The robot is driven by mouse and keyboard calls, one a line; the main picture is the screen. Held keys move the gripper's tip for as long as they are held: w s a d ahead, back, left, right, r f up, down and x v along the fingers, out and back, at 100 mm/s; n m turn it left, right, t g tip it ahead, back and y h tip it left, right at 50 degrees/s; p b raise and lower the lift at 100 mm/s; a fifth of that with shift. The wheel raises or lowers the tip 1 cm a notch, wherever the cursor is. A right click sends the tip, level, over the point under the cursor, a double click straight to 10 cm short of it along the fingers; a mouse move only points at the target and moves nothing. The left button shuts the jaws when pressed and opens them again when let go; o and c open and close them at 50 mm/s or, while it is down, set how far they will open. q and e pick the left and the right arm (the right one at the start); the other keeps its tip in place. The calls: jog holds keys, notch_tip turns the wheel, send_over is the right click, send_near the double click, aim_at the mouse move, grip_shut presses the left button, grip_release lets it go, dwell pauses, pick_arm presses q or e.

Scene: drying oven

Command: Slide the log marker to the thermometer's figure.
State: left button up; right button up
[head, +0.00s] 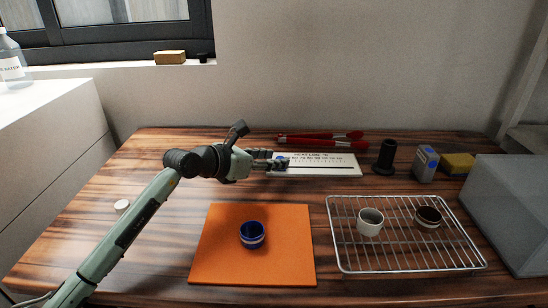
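The log (340,172) is a white board with a printed scale and a dark slot, lying toward the back of the wooden table. Its blue marker (282,159) is at the left end of the scale. My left gripper (276,163) reaches in from the left with its fingertips at the marker, partly covering it and the board's left end. I cannot tell whether the fingers are closed on it. I cannot make out a thermometer or its figure. My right gripper is not in view.
An orange mat (210,245) with a blue cup (252,236) lies in front. A wire rack (400,262) at right holds a white cup (370,222) and a dark cup (428,217). Red tongs (310,142) lie behind the log; a black cylinder (385,157) stands to its right.

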pick_arm(q)
jog(key=shift+w+d+f, duration=0.15)
jog(key=shift+w+d, duration=0.1)
grip_shut()
dwell(0.3)
